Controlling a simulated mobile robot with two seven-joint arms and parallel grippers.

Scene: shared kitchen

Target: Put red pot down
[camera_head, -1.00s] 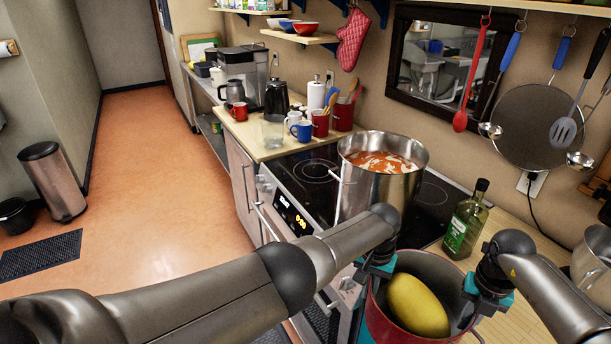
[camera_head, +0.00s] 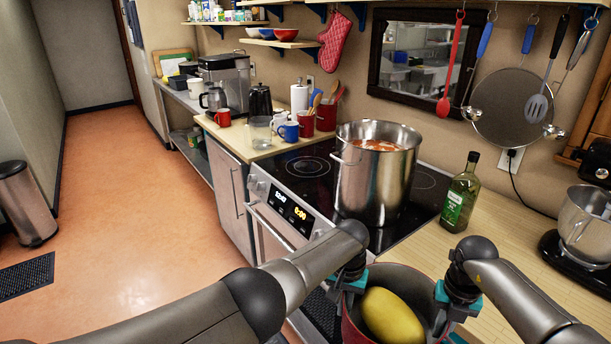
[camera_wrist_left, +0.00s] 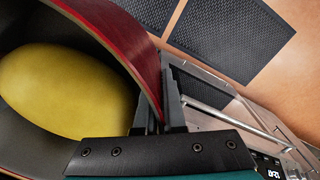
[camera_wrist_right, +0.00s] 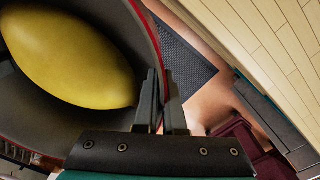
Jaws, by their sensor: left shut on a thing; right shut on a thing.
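The red pot (camera_head: 420,272) is at the bottom of the head view, with a dark inside and a yellow oval thing (camera_head: 392,318) lying in it. My left gripper (camera_head: 352,283) is shut on the left part of its rim, and my right gripper (camera_head: 440,296) is shut on the right part. In the left wrist view the fingers (camera_wrist_left: 160,115) clamp the red wall (camera_wrist_left: 125,35). In the right wrist view the fingers (camera_wrist_right: 160,112) clamp the rim too. Floor mat and floor show beyond the pot in both wrist views, so it is held in the air. Its underside is hidden.
A large steel pot (camera_head: 372,185) with orange contents stands on the black stove (camera_head: 300,168). A green bottle (camera_head: 461,193) stands on the wooden counter (camera_head: 507,235) beside the stove. A mixer (camera_head: 586,228) is at the right. Bare counter lies between bottle and mixer.

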